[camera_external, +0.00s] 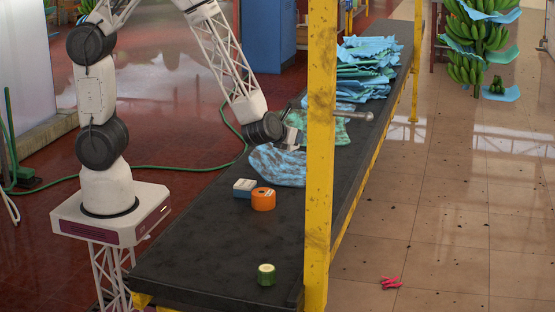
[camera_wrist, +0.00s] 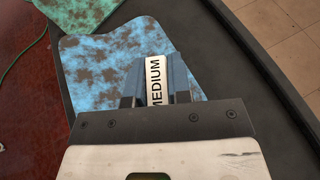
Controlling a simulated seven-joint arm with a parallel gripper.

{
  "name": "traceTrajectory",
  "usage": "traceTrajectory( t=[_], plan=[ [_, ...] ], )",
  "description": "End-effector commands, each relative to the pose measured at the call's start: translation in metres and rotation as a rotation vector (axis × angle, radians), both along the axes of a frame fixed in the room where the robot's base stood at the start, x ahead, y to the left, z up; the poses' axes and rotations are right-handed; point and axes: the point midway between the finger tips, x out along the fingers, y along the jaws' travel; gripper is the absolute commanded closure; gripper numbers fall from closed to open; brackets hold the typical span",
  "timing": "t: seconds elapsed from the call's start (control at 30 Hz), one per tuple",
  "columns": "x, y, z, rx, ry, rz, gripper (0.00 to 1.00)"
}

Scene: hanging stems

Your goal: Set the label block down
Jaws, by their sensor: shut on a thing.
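My gripper (camera_wrist: 155,82) is shut on the label block (camera_wrist: 155,80) in the wrist view. The block's white face reads "MEDIUM", with the text running along the fingers. Behind it lies a blue mottled sheet (camera_wrist: 90,65) on the dark table top. In the external view my gripper (camera_external: 291,139) is over the table, close to the blue mottled sheet (camera_external: 277,168). I cannot tell whether the block touches the sheet.
The black table (camera_external: 205,245) also holds a blue-and-white block (camera_external: 245,188), an orange roll (camera_external: 263,200), a green roll (camera_external: 266,275), a green mottled sheet (camera_external: 342,132) and stacked blue sheets (camera_external: 365,70). The yellow post (camera_external: 320,190) stands beside my gripper. The table's near left is clear.

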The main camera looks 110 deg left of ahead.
Motion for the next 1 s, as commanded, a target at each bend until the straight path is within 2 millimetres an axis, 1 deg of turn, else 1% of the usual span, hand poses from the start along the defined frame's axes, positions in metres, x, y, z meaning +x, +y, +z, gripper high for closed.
traceTrajectory(
  t=[0.03, 0.1, 0.47, 0.7, 1.0],
  plan=[
    [0.001, -0.012, 0.001, 0.001, -0.001, -0.019, 1.00],
    [0.000, -0.027, 0.001, 0.001, -0.001, -0.043, 1.00],
    [-0.007, -0.100, 0.002, 0.001, -0.002, -0.164, 1.00],
    [-0.017, -0.147, 0.003, 0.001, -0.001, -0.246, 1.00],
    [-0.035, -0.200, 0.002, 0.001, -0.002, -0.347, 1.00]
  ],
)
